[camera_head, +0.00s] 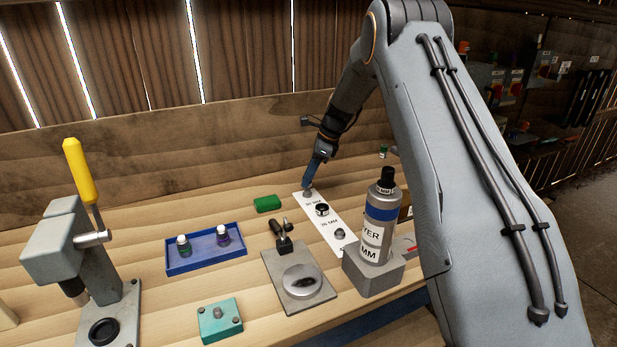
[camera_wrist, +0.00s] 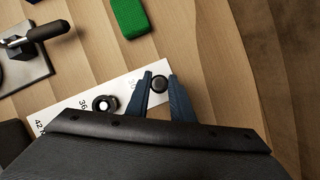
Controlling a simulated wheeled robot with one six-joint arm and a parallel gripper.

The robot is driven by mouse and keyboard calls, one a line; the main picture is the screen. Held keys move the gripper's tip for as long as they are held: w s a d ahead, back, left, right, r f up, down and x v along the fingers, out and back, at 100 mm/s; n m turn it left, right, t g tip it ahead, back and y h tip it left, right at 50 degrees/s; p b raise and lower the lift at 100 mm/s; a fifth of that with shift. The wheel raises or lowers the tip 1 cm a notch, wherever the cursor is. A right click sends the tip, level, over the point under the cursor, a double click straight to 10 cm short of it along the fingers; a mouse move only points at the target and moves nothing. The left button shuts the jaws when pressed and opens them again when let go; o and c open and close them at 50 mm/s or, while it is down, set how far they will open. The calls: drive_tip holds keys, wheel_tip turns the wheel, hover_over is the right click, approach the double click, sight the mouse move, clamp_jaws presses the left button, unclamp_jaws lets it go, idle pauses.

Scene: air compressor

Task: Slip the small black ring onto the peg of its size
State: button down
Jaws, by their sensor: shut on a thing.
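A white strip (camera_head: 330,234) with size labels lies on the bench; it also shows in the wrist view (camera_wrist: 70,106). My gripper (camera_head: 308,188) points down at the strip's far end, by the 30 MM label. In the wrist view my gripper (camera_wrist: 160,76) has its blue fingers on either side of a small dark round thing, the small black ring (camera_wrist: 159,84), and is shut on it. Whether the ring is around a peg there is hidden. A black ring (camera_wrist: 104,104) with a light centre sits at the 36 mark. A bare grey peg (camera_head: 340,233) stands nearer.
A spray can (camera_head: 380,220) in a grey block stands right of the strip. A green block (camera_head: 267,203), a blue tray (camera_head: 205,262) with two bottles, and a lever fixture (camera_head: 300,290) stand left. A yellow-handled press (camera_head: 80,240) is far left. A wooden backboard rises behind.

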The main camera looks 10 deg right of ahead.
drive_tip(key=shift+f+b, duration=0.5)
drive_tip(key=shift+f, duration=0.75)
idle(0.4)
drive_tip(key=c, duration=1.5)
unclamp_jaws()
drive_tip(key=shift+o, duration=0.2)
drive_tip(key=w+b+v, duration=0.1)
drive_tip(key=b+v, duration=0.1)
drive_tip(key=v, duration=0.5)
drive_tip(key=shift+s+r, duration=0.4)
drive_tip(key=shift+s, duration=0.15)
drive_tip(key=shift+d, duration=0.15)
